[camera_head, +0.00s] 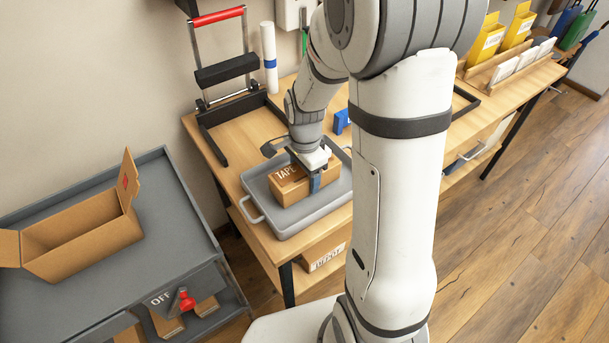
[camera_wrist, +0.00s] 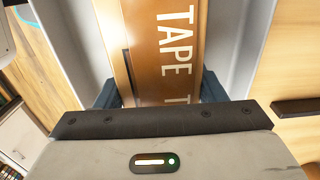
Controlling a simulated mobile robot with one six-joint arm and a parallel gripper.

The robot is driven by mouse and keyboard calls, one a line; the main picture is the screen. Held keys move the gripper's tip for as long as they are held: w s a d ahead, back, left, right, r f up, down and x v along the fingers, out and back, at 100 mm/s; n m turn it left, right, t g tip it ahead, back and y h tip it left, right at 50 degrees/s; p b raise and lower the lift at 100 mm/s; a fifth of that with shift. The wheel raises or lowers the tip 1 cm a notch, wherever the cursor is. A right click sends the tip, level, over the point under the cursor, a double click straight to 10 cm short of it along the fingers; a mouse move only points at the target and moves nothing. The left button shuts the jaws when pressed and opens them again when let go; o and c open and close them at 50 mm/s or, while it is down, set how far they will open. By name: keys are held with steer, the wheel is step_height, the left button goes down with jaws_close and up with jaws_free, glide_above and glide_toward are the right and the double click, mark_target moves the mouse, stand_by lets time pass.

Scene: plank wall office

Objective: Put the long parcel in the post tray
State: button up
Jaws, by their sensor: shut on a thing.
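The long parcel (camera_head: 290,184) is a brown box with white "TAPE" lettering. It is in the grey post tray (camera_head: 281,222), a shallow tray with side handles on the wooden table. My gripper (camera_head: 317,170) is shut on the parcel, with its fingers on either side of the box. In the wrist view the parcel (camera_wrist: 166,50) runs away from my gripper (camera_wrist: 158,90) between the two dark fingers. The tray's pale walls (camera_wrist: 236,40) show beside it. I cannot tell whether the parcel's underside touches the tray floor. My arm hides part of the tray's right side.
A grey bench (camera_head: 185,235) with an open cardboard box (camera_head: 85,238) and a red knob (camera_head: 185,300) stands at the left. A folded trolley (camera_head: 222,70) and a white roll (camera_head: 269,58) stand behind the tray. A blue item (camera_head: 341,121) lies near the tray's back. Yellow files (camera_head: 487,40) stand farther right.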

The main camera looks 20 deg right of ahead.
steer(key=shift+f, duration=0.3)
steer(key=shift+f, duration=0.1)
steer(key=shift+f, duration=0.15)
steer(key=o, duration=1.2)
